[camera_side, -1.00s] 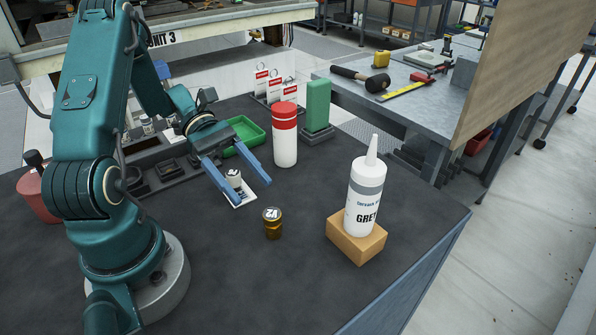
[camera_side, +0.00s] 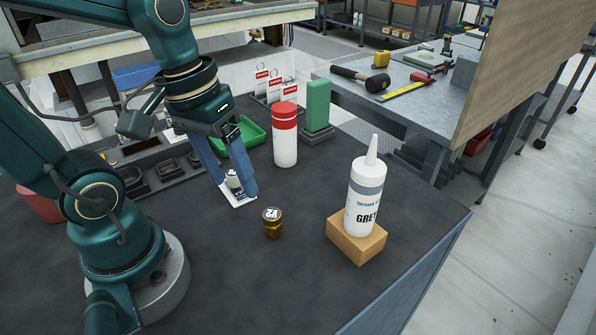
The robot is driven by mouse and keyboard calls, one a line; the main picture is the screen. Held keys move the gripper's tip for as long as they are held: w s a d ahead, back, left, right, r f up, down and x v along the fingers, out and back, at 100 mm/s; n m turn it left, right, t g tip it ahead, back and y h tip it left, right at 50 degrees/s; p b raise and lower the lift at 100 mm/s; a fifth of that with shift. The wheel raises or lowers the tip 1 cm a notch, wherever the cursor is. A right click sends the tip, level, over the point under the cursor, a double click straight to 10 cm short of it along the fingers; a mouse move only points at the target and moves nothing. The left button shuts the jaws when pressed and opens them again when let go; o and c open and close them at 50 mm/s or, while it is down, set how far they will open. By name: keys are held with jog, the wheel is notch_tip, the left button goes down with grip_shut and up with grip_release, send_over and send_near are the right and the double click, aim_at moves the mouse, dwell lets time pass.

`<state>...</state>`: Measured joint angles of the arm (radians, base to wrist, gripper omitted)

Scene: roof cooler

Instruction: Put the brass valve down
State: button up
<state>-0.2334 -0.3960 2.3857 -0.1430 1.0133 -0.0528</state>
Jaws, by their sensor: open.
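A small brass valve (camera_side: 272,224) with a white "V2" mark on its top stands upright on the dark bench top. Nothing is holding it. My gripper (camera_side: 238,192) points down to the left of it and behind it. Its two blue fingers are apart, one on either side of a small grey and white cylinder (camera_side: 233,181) on a white card (camera_side: 238,201). The fingers partly hide this cylinder, and I cannot tell whether they touch it.
A white bottle (camera_side: 365,200) stands on a wooden block (camera_side: 355,240) to the right. A red-and-white cylinder (camera_side: 285,148), a green block (camera_side: 318,105) and a green tray (camera_side: 245,134) stand behind. The front of the bench is clear.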

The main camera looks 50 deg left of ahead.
jog(key=r+m+t, duration=0.1)
jog(key=m+t, duration=0.1)
jog(key=d+r+m+t+y, duration=0.1)
jog(key=m, duration=0.1)
jog(key=shift+s+d+r+t, duration=0.1)
jog(key=shift+s+r+t, duration=0.2)
dwell(1.0)
